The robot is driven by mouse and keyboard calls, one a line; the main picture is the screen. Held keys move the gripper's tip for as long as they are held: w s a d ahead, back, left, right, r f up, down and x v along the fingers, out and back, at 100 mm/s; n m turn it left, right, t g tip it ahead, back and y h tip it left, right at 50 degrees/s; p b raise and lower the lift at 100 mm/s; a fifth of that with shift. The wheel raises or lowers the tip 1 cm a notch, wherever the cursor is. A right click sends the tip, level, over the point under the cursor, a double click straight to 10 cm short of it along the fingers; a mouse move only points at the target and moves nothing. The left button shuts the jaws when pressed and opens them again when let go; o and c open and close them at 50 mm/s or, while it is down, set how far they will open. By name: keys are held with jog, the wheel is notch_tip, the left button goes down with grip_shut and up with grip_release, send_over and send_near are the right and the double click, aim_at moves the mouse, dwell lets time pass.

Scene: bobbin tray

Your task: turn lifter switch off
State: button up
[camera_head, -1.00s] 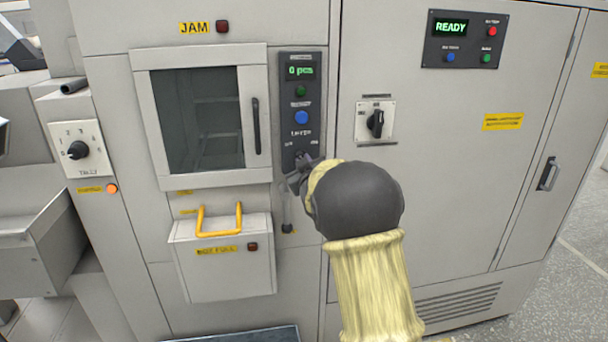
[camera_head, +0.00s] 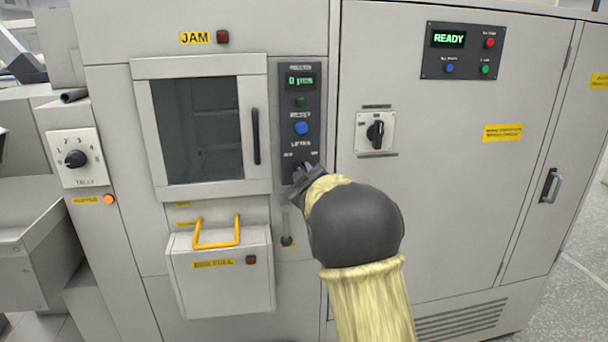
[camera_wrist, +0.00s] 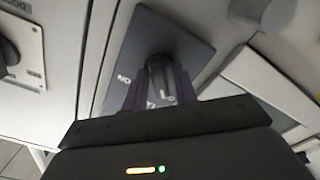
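The lifter switch is a small dark rotary knob low on the dark control panel (camera_head: 315,108), under the LIFTER label. In the head view my gripper (camera_head: 303,172) is at the switch and covers most of it. In the wrist view the dark switch knob (camera_wrist: 158,66) stands out from its panel, between the two fingers of my gripper (camera_wrist: 160,88). The fingers stand close along both sides of the knob, with no clear gap. The pointer's exact direction is hard to read.
A blue button (camera_head: 301,128) and a lit "0 pcs" display (camera_head: 300,80) are above the switch. A windowed door (camera_head: 257,137) is to the left. A yellow-handled bin (camera_head: 222,285) is below left. Another rotary switch (camera_head: 375,134) is on the cabinet to the right.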

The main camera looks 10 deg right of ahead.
jog(key=shift+o, duration=0.5)
jog(key=s+b, duration=0.3)
jog(key=s, duration=1.4)
jog(key=shift+s, duration=0.25)
